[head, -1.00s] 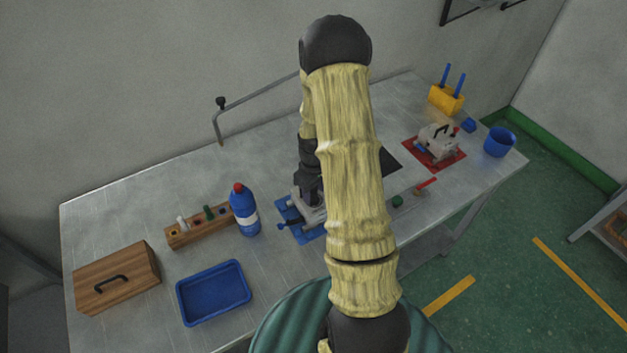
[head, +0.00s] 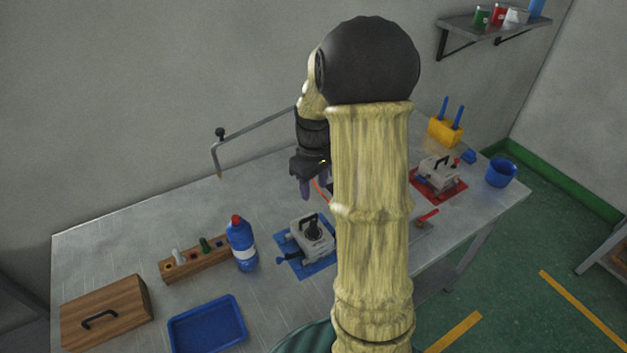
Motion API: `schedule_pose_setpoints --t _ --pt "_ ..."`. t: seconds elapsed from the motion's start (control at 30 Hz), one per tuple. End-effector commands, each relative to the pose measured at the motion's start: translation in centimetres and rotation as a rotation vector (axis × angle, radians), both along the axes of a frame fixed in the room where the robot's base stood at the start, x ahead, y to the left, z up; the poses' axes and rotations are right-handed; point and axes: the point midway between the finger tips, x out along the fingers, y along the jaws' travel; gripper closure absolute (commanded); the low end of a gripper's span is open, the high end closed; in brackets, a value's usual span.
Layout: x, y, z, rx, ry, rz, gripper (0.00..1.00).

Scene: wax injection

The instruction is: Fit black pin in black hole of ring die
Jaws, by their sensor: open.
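A grey die (head: 306,242) sits on a blue mat (head: 323,264) near the middle of the table. A black upright part with a rounded top (head: 312,230) stands on this die; I cannot tell whether it is the black pin or a handle. A second grey die (head: 437,175) with a black handle sits on a red mat (head: 430,189) at the right. Which one is the ring die is not clear, and no black hole can be made out on either. My gripper (head: 306,193) is open, pointing down, raised above and behind the blue-mat die, apart from it.
A wooden rack (head: 190,264) holds a white pin (head: 179,256) and a green pin (head: 205,244). A blue bottle (head: 241,246) stands between rack and die. A blue tray (head: 207,325), wooden box (head: 105,312), yellow holder (head: 445,132) and blue cup (head: 501,173) stand around. My arm hides the table's centre right.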

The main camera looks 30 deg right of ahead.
Motion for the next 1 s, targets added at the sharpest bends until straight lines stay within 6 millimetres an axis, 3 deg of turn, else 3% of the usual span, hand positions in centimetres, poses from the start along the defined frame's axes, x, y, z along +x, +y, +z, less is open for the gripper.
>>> schedule_pose_setpoints --t 0.2,1.0 --pt "0.0 0.0 1.9 0.000 0.001 0.000 0.56" --pt "0.0 0.0 2.0 0.001 0.001 0.000 0.56"
